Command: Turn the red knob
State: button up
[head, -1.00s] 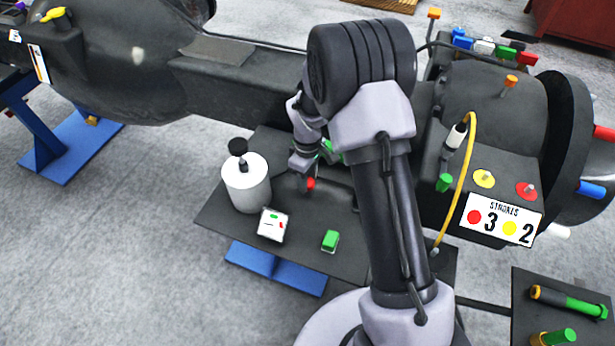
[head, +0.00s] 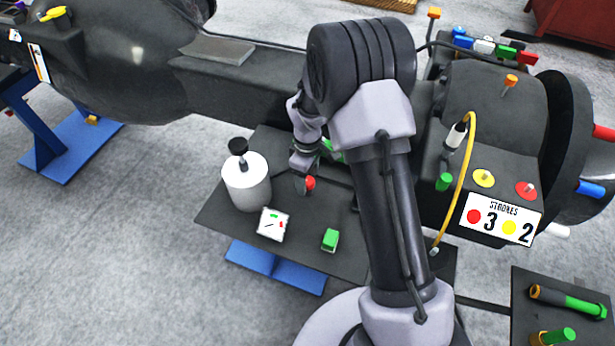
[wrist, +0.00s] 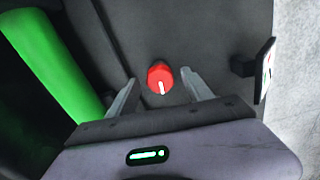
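The red knob (head: 310,183) stands on the dark plate, below and right of my wrist in the head view. In the wrist view the red knob (wrist: 160,78) has a white pointer line on its face, aimed roughly down in the picture. My gripper (wrist: 157,85) is open, with one finger on each side of the knob. A gap shows between the knob and each finger, so I see no contact. In the head view the fingers are mostly hidden by my wrist.
A white canister (head: 246,182) with a black top stands left of the knob. A small white gauge panel (head: 273,224) and a green block (head: 330,240) are in front. A green cylinder (wrist: 55,65) lies close on the left in the wrist view.

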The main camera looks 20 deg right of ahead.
aim_at(308, 181)
notch_tip(308, 181, up, 17)
jog(key=p, duration=0.3)
jog(key=shift+r, duration=0.2)
jog(key=s+a+f+m+t+y+b, duration=0.1)
jog(key=s+a+m+t+b, duration=0.1)
jog(key=s+m+b, duration=0.5)
jog(key=s+a+m+t+y+b, duration=0.1)
jog(key=s+m+b, duration=0.6)
jog(key=s, duration=1.1)
jog(key=a+t+b, duration=0.1)
jog(key=t+b, duration=0.1)
jog(key=b, duration=0.1)
jog(key=shift+s+f+t, duration=0.3)
jog(key=shift+f+t, duration=0.1)
dwell(0.7)
